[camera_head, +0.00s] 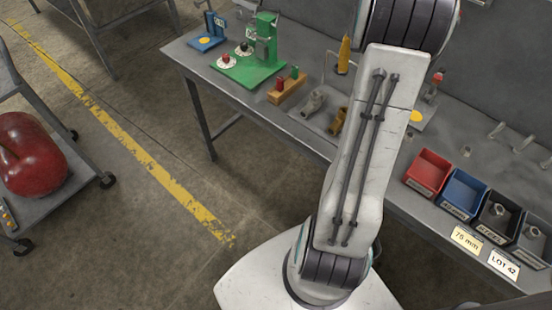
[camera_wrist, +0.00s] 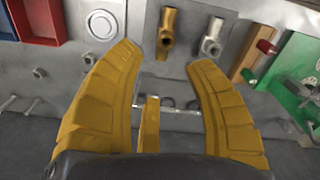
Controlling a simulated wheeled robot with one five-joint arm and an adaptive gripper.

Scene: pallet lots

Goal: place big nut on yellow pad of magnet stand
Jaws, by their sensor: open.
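My gripper (camera_wrist: 166,55) is open in the wrist view, its two yellow fingers spread with no nut between them. In the head view it is out of sight. Two small grey nuts lie on the bench in the wrist view, one (camera_wrist: 88,58) beside the left finger and another (camera_wrist: 40,72) farther left. I cannot tell which is the big nut. A blue stand (camera_head: 208,43) with a yellow round pad (camera_head: 206,40) is at the bench's far left end in the head view.
A green fixture (camera_head: 262,62), a wooden block (camera_head: 288,90) and pipe fittings (camera_head: 314,100) stand on the bench. A red bin (camera_head: 428,173), blue bin (camera_head: 463,194) and black bin (camera_head: 497,216) line the front right. An upright yellow-handled tool (camera_head: 344,54) is near my arm.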

